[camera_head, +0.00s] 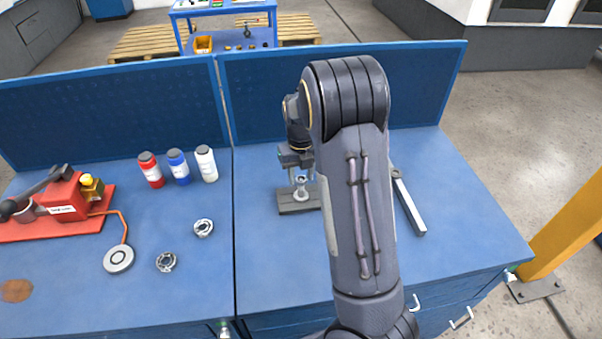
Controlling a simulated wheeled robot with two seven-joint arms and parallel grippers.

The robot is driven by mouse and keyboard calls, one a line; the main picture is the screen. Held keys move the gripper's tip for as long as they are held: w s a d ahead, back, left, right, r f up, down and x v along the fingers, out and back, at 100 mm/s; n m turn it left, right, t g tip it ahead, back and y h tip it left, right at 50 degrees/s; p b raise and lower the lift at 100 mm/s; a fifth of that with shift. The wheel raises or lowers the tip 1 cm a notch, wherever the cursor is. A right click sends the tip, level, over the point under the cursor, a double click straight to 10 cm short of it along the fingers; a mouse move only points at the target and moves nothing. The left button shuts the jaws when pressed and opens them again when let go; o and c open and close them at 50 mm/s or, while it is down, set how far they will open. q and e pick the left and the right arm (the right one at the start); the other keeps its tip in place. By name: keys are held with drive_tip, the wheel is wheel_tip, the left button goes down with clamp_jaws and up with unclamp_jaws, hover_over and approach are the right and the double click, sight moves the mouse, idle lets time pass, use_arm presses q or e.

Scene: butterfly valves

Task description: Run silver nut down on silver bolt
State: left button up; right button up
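My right arm comes in from the bottom and blocks much of the right half of the bench. Its gripper (300,175) points down over a small dark grey block (298,206). An upright silver piece (301,190), which looks like the silver bolt, stands on this block directly under and between the fingertips. The nut cannot be made out apart from the bolt at this size. I cannot tell whether the fingers touch anything. My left gripper is out of view.
Red, blue and white bottles (178,167) stand left of the gripper. Two silver ring-shaped parts (203,228) lie on the left bench top. A red fixture (66,200) is at far left. A grey bar (408,203) lies right of my arm. A blue back panel (420,85) closes the rear.

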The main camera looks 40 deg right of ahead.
drive_tip(key=n, duration=1.1)
drive_tip(key=shift+n, duration=0.3)
drive_tip(key=n, duration=0.5)
drive_tip(key=shift+n, duration=0.4)
drive_tip(key=n, duration=0.4)
drive_tip(key=shift+b, duration=0.4)
drive_tip(key=n, duration=0.2)
drive_tip(key=shift+n, duration=0.3)
drive_tip(key=c, duration=0.8)
drive_tip(key=m+p, duration=0.1)
drive_tip(key=m, duration=0.3)
drive_tip(key=shift+r+m+p, duration=0.2)
drive_tip(key=shift+m+p, duration=0.1)
drive_tip(key=shift+p, duration=0.1)
drive_tip(key=m+p, duration=0.2)
drive_tip(key=m, duration=0.4)
drive_tip(key=shift+m+p, duration=0.3)
drive_tip(key=shift+p, duration=0.1)
drive_tip(key=shift+f+m+b, duration=0.25)
drive_tip(key=shift+m+b, duration=0.05)
drive_tip(key=shift+m, duration=2)
drive_tip(key=m, duration=0.8)
drive_tip(key=o, duration=0.8)
